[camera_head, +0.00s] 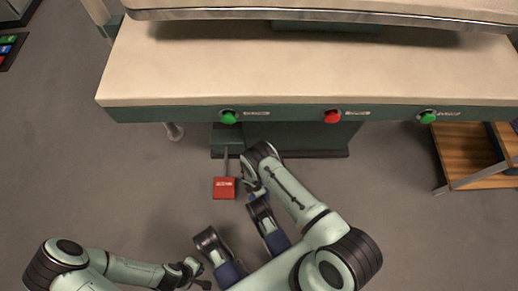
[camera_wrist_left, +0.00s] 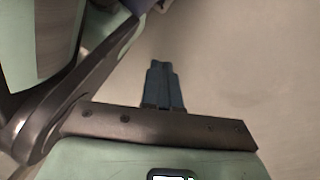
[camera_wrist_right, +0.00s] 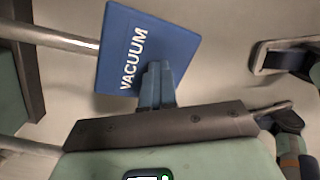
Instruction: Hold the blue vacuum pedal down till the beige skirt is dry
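The blue vacuum pedal (camera_wrist_right: 148,48), marked VACUUM, fills the upper middle of the right wrist view. My right gripper (camera_wrist_right: 158,85) is shut with nothing between its fingers, and its tips overlap the pedal's lower edge. I cannot tell if they press it or how far down it is. In the head view my right gripper and wrist mostly hide this pedal. My left gripper (camera_wrist_left: 162,85) is shut and empty over bare floor; in the head view it is low, left of centre. A beige surface (camera_head: 300,70) covers the press table; I cannot tell a skirt from padding there.
A red pedal (camera_head: 224,188) lies just left of my right gripper. The table front has green buttons (camera_head: 229,117) (camera_head: 428,117) and a red button (camera_head: 332,116). A metal-edged upper plate (camera_head: 320,14) hangs above the table. A wooden shelf (camera_head: 465,155) stands right.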

